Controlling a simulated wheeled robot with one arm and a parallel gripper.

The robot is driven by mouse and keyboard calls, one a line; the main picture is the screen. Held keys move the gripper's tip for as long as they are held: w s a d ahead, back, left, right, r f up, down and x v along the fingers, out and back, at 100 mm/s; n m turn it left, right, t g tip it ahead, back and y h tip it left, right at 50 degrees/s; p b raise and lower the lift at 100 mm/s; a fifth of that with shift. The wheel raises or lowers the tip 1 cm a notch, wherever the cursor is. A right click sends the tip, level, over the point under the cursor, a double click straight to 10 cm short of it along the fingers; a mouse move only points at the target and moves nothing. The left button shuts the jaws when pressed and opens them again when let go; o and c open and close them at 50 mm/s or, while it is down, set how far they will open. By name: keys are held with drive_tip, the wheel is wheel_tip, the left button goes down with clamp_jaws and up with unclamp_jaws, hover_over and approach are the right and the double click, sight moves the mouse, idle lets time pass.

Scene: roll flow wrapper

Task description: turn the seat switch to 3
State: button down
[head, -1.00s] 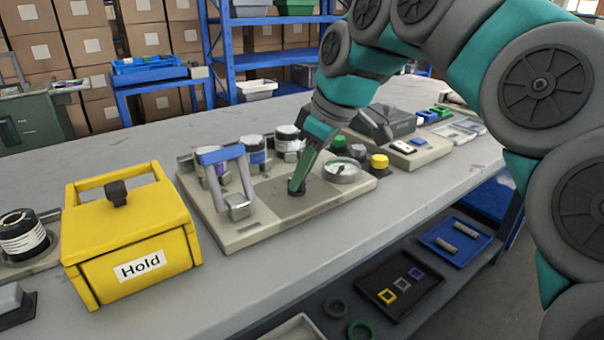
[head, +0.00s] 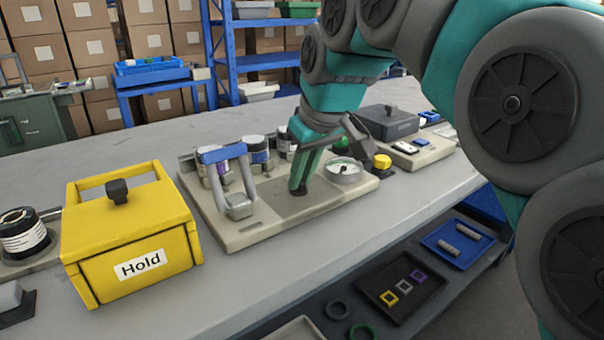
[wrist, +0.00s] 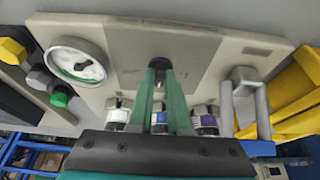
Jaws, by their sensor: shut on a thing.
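The seat switch (wrist: 159,62) is a small dark knob on the darker grey panel of the beige base plate (head: 240,237). My gripper (head: 298,188) points down at the panel, its green fingers shut on the knob. In the wrist view my gripper (wrist: 160,68) has its two fingertips against the knob's sides. The fingers hide most of the knob. No numbers or pointer mark can be read around it, so its setting cannot be told.
A round gauge (head: 343,170) sits right of the knob, and a grey clamp frame (head: 238,205) with a blue top bar left of it. Labelled jars (head: 256,152) stand behind. A yellow box (head: 128,235) marked Hold is at the left. A yellow button (head: 382,161) is right of the gauge.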

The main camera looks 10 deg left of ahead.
drive_tip(key=c, duration=0.9)
unclamp_jaws()
drive_tip(key=shift+o, duration=0.2)
drive_tip(key=v, duration=0.7)
drive_tip(key=shift+s+r, duration=0.15)
drive_tip(key=shift+r, duration=0.2)
drive_tip(key=shift+d, duration=0.1)
